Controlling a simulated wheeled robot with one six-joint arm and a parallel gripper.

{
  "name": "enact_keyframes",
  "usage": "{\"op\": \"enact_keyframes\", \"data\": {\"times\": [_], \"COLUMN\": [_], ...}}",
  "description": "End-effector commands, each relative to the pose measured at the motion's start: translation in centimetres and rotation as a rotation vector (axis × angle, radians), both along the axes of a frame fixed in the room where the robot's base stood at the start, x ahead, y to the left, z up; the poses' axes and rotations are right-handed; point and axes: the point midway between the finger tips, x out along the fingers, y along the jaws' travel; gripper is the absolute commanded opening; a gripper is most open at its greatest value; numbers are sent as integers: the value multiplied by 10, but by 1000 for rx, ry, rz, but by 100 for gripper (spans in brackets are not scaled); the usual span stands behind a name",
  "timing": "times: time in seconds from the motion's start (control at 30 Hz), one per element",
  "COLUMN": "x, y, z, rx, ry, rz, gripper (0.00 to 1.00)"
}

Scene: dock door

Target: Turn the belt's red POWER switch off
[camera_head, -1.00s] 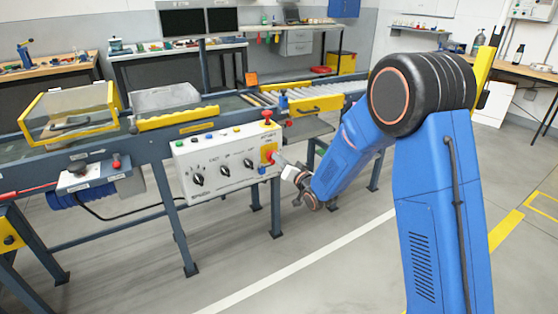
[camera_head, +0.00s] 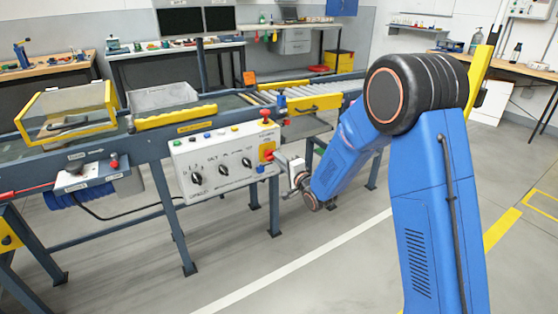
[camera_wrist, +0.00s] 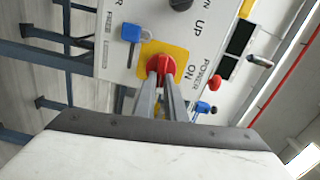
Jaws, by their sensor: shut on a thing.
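The red POWER switch (camera_wrist: 160,64) sits on a yellow plate (camera_wrist: 178,56) at the right end of the white control panel (camera_head: 218,163). In the wrist view the words POWER and ON show beside the plate. My gripper (camera_wrist: 164,80) has its two fingers closed on the red knob, one on each side. In the head view my gripper (camera_head: 277,158) reaches the panel's right end from the right, and the switch is partly hidden behind it. The knob's exact pointing direction is hard to read.
A blue padlock-like part (camera_wrist: 131,33) hangs beside the yellow plate. A red mushroom button (camera_head: 265,116) stands above the panel. The panel also has several black knobs (camera_head: 197,178). The conveyor (camera_head: 240,104) runs behind it. The floor in front is clear.

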Motion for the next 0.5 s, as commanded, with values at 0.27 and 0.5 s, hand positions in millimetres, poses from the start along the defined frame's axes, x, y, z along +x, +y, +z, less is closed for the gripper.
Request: {"op": "enact_keyframes", "data": {"times": [0.27, 0.5], "x": [0, 0], "y": [-1, -1], "z": [-2, -3], "rx": [88, 112], "ry": [62, 78], "rz": [-2, -2], "gripper": [0, 0]}}
